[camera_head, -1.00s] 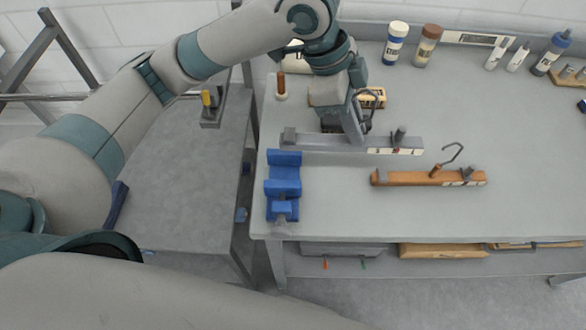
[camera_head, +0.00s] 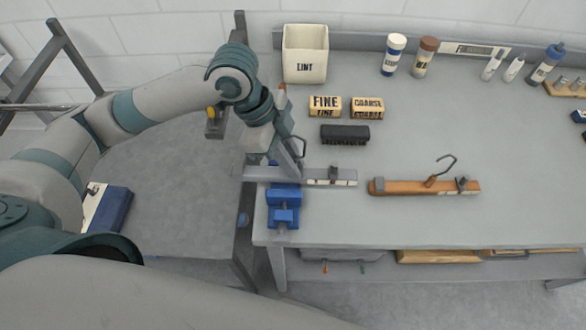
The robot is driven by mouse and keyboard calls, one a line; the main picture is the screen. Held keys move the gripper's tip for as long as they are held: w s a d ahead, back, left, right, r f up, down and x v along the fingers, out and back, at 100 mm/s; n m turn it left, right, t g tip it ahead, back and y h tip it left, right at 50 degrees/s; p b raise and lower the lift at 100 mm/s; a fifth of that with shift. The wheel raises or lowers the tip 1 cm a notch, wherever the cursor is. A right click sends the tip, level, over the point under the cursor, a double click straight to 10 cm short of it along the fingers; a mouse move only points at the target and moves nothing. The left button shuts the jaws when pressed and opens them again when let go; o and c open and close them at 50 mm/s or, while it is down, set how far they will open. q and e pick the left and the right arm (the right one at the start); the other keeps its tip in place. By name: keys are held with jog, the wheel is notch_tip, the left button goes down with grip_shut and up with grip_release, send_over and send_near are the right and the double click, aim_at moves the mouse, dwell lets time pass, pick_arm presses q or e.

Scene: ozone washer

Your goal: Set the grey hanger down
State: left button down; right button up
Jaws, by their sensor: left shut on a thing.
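The grey hanger (camera_head: 328,176) is a flat grey bar with a pale marked strip, a small clip and a wire hook. My left gripper (camera_head: 290,172) is shut on it near its middle. The bar lies level across the picture at the bench's left side, and its left end reaches past the bench edge. It covers the back part of the blue vise (camera_head: 284,211); I cannot tell whether it touches the vise or the bench. A brown wooden hanger (camera_head: 400,186) with a hook lies to the right on the grey bench (camera_head: 400,222). My right gripper is not in view.
Behind stand a lint bin (camera_head: 305,60), a FINE block (camera_head: 325,106), a COARSE block (camera_head: 367,107) and a dark brush (camera_head: 344,134). Several bottles line the back. A lower grey table (camera_head: 175,200) lies left. The bench front between vise and right side is clear.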

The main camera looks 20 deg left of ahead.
pick_arm(q)
jog(key=shift+f+p, duration=0.3)
jog(key=shift+f, duration=0.3)
jog(key=shift+f+p, duration=0.35)
jog(key=shift+f, duration=1.05)
jog(key=shift+f, duration=0.15)
jog(key=c, duration=2)
grip_release()
jog(key=shift+c, duration=0.2)
jog(key=b+v, duration=0.2)
jog(key=v, duration=1)
